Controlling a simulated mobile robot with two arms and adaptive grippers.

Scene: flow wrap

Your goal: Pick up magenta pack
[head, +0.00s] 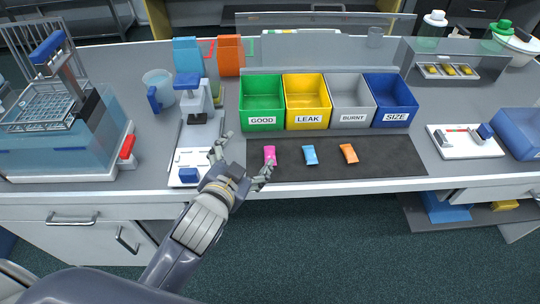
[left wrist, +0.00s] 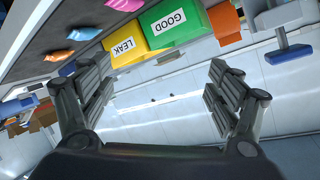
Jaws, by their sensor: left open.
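The magenta pack (head: 270,155) lies on the left end of the dark mat, in front of the green bin. My left gripper (head: 242,160) is open and empty over the bench edge, just left of the pack, with one finger close to it. I cannot tell whether that finger touches it. In the left wrist view a pink pack (left wrist: 124,5) shows at the top edge, outside the open fingers of the left gripper (left wrist: 155,95). A blue pack (head: 310,155) and an orange pack (head: 348,153) lie to its right. My right gripper is not in view.
Behind the mat (head: 390,155) stand the green GOOD bin (head: 262,119), yellow LEAK bin (head: 308,118), grey BURNT bin (head: 354,117) and blue SIZE bin (head: 396,116). A white device with a blue top (head: 198,115) stands left of the gripper.

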